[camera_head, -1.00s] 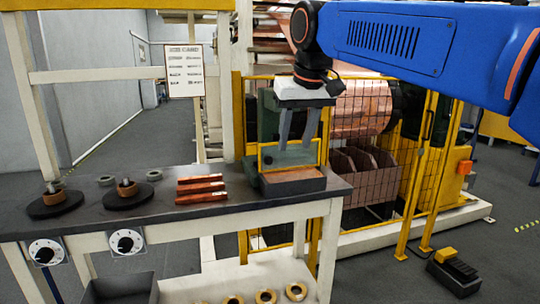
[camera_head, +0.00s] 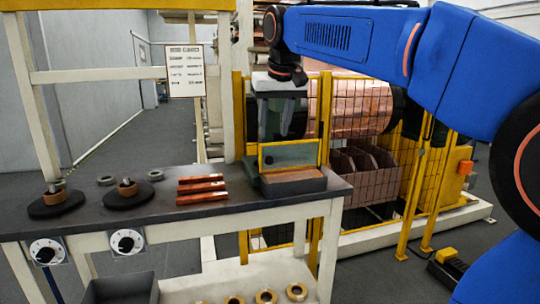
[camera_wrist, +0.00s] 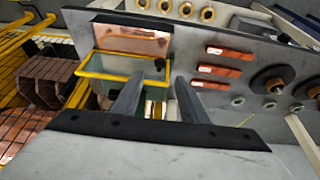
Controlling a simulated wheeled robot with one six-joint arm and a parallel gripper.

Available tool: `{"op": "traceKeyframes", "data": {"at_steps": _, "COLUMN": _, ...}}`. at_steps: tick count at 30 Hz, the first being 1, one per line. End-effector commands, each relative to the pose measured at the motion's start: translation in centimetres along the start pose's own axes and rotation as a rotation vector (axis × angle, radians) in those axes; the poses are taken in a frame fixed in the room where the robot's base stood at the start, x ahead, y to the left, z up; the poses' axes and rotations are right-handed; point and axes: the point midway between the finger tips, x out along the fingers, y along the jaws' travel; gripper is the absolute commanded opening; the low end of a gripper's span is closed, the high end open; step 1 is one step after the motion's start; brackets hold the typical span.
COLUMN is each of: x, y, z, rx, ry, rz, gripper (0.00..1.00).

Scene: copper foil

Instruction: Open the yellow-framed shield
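The yellow-framed shield (camera_head: 290,155) stands upright at the front of a small dark green bench machine (camera_head: 267,118), above its grey base (camera_head: 292,182). Its clear panel also shows in the wrist view (camera_wrist: 125,68), with a copper-coloured plate (camera_wrist: 133,40) beyond it. My gripper (camera_head: 284,132) is just above the shield's upper edge in the head view. In the wrist view my gripper (camera_wrist: 155,85) has its two fingers well apart, with nothing held between them. The fingertips are near the shield's frame; I cannot tell whether they touch it.
Three copper bars (camera_head: 202,189) lie on the dark bench top (camera_head: 160,206), left of the machine. Two round dark stands (camera_head: 128,194) are farther left. A yellow mesh fence (camera_head: 375,150) with copper rolls behind it is close on the right.

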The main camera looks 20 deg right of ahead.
Motion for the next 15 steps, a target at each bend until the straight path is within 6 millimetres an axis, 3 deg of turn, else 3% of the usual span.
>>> {"op": "traceKeyframes", "data": {"at_steps": 9, "x": 5.8, "y": 0.0, "z": 0.1, "rx": 0.0, "ry": -0.004, "rz": 0.001, "gripper": 0.39}}
{"op": "traceKeyframes", "data": {"at_steps": 15, "x": 8.5, "y": 0.0, "z": 0.1, "rx": 0.001, "ry": -0.002, "rz": 0.001, "gripper": 0.39}}
